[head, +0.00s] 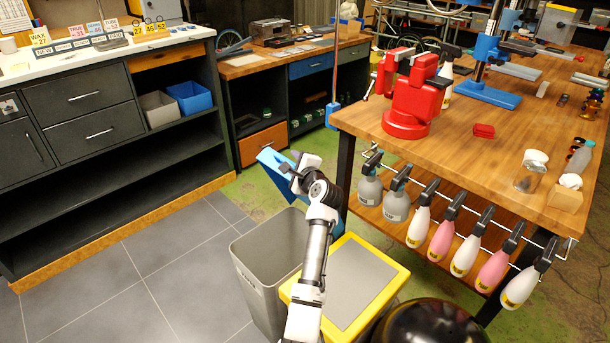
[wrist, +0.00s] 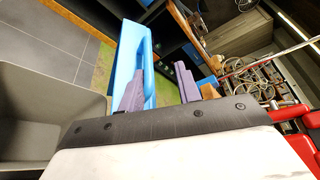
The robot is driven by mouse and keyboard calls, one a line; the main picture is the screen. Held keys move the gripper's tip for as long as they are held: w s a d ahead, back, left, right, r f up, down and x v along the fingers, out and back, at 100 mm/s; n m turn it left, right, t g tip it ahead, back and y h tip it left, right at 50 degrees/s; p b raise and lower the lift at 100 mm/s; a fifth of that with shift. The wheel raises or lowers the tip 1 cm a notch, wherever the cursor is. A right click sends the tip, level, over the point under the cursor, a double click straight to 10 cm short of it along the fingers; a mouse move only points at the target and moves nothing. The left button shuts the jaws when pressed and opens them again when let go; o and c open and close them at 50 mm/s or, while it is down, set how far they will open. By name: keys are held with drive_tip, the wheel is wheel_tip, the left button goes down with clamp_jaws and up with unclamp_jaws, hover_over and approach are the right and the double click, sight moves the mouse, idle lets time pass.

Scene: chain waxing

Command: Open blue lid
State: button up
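The blue lid (head: 272,172) stands tilted up at the back of a grey bin (head: 262,262), whose top is uncovered. In the wrist view the lid (wrist: 126,45) is seen nearly edge-on, with a raised rim and a long recess. My gripper (head: 294,165) is at the lid's upper right side. In the wrist view its two purple fingers (wrist: 158,88) are apart. The lid's rim passes close by the left finger, and a gap shows between the rim and the right finger. I cannot tell whether the left finger touches the lid.
A yellow-rimmed bin (head: 362,285) with a grey top stands right of the grey bin. A wooden workbench (head: 480,130) with hanging spray bottles and a red vise (head: 410,105) is at right. Dark cabinets (head: 85,115) stand at left. The tiled floor (head: 130,285) at left is clear.

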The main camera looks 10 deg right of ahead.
drive_tip(key=b+v, duration=0.1)
drive_tip(key=v, duration=0.9)
drive_tip(key=shift+r+b, duration=0.2)
drive_tip(key=shift+b, duration=0.2)
